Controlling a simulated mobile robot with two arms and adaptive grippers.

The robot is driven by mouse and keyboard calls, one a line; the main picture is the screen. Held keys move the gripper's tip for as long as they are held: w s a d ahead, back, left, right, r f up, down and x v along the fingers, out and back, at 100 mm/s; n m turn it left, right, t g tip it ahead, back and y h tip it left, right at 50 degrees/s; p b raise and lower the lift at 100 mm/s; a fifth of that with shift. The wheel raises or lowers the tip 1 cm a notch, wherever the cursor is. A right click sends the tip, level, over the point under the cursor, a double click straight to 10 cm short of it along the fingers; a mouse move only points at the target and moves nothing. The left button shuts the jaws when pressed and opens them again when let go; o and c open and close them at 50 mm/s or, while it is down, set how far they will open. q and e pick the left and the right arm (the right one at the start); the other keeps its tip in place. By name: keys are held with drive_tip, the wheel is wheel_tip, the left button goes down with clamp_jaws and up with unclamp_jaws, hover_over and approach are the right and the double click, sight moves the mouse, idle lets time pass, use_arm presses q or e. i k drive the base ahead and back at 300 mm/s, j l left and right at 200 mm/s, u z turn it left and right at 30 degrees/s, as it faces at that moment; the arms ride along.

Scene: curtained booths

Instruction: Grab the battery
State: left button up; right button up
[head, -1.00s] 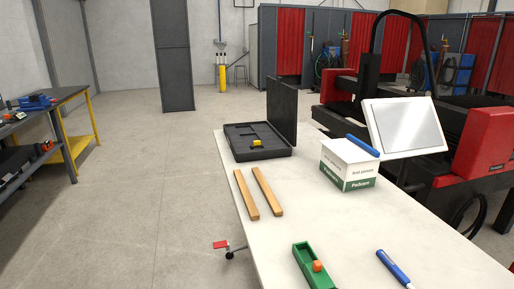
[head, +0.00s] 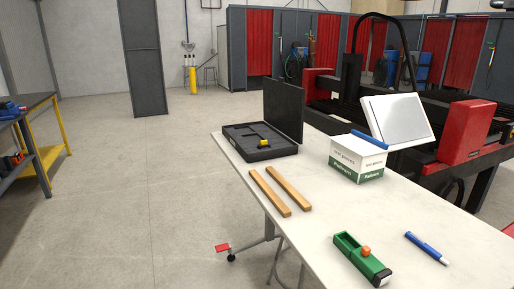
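Nothing in the head view can be clearly recognised as a battery. A green object (head: 362,259) with an orange knob and a dark end lies at the near edge of the white table (head: 330,215). A small yellow and black item (head: 264,143) sits in an open black case (head: 284,128) at the table's far left; it is too small to identify. Neither of my grippers is in view.
Two wooden bars (head: 279,190) lie on the table's left side. A blue marker (head: 427,247) lies near right. A white and green box (head: 357,160) bears another blue marker (head: 370,138). A red and black machine (head: 467,132) stands behind. Open floor lies left.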

sight(264, 143)
drive_tip(key=i+j+z, duration=0.25)
drive_tip(key=j, duration=0.2)
drive_tip(key=j+z, duration=0.2)
drive_tip(key=j, duration=0.2)
drive_tip(key=i+j+z, duration=0.25)
drive_tip(key=j, duration=0.25)
drive_tip(key=j+z, duration=0.2)
drive_tip(key=j, duration=0.3)
